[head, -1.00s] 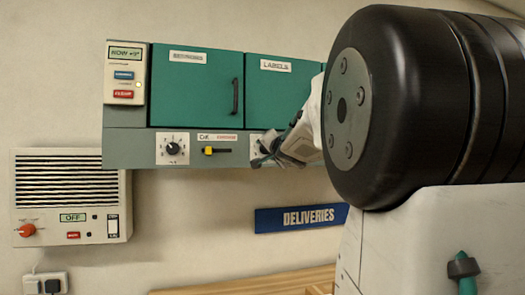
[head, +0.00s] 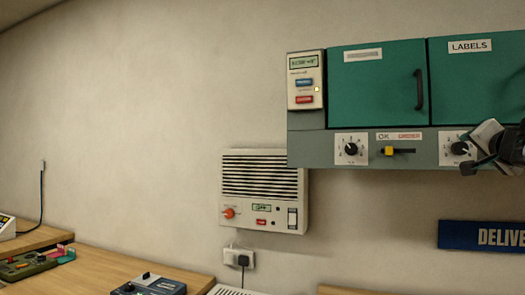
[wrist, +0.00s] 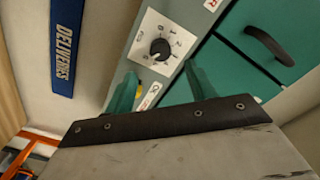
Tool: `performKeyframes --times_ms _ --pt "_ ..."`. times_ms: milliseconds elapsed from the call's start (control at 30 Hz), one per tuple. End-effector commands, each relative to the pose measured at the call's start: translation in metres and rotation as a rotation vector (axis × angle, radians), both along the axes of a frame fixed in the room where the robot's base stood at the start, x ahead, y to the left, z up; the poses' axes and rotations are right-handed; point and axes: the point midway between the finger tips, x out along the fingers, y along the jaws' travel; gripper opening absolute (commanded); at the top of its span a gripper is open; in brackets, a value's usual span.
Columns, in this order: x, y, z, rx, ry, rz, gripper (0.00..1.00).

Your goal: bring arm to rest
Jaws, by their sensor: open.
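My gripper (head: 492,148) shows at the right edge of the head view, in front of the lower strip of the green wall cabinet (head: 376,85), close to its right-hand dial (head: 459,149). I cannot tell from the head view how far it is from the panel. In the wrist view my gripper (wrist: 163,88) has its two teal fingers spread apart with nothing held between them. A black dial (wrist: 160,49) on a white plate lies just beyond the fingertips. A yellow slider is partly hidden behind the left finger. The rest of my arm is outside the head view.
A blue DELIVERIES sign (head: 485,236) is on the wall below the cabinet. A wall unit with a grille (head: 264,182) hangs left of it, above a socket (head: 238,258). Wooden benches (head: 110,266) carry several devices at lower left. The wall at left is bare.

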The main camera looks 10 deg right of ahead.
Motion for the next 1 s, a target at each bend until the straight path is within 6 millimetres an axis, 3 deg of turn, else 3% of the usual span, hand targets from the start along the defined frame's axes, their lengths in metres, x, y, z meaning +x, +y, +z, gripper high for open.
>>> performKeyframes --times_ms 267,400,533,633,767,900,1000 --pt "0.0 0.0 0.0 -0.022 0.014 0.0 0.55" --pt "-0.01 -0.015 -0.006 -0.138 0.119 -0.088 0.55" --pt "-0.041 -0.042 -0.044 -0.213 0.337 -0.267 0.55" --pt "-0.064 -0.036 -0.086 -0.221 0.56 -0.339 0.55" --pt "-0.084 0.006 -0.153 -0.191 0.886 -0.282 0.55" --pt "-0.105 0.084 -0.226 -0.151 1.217 -0.034 0.55" --pt "-0.122 0.147 -0.268 -0.14 1.393 0.212 0.55"
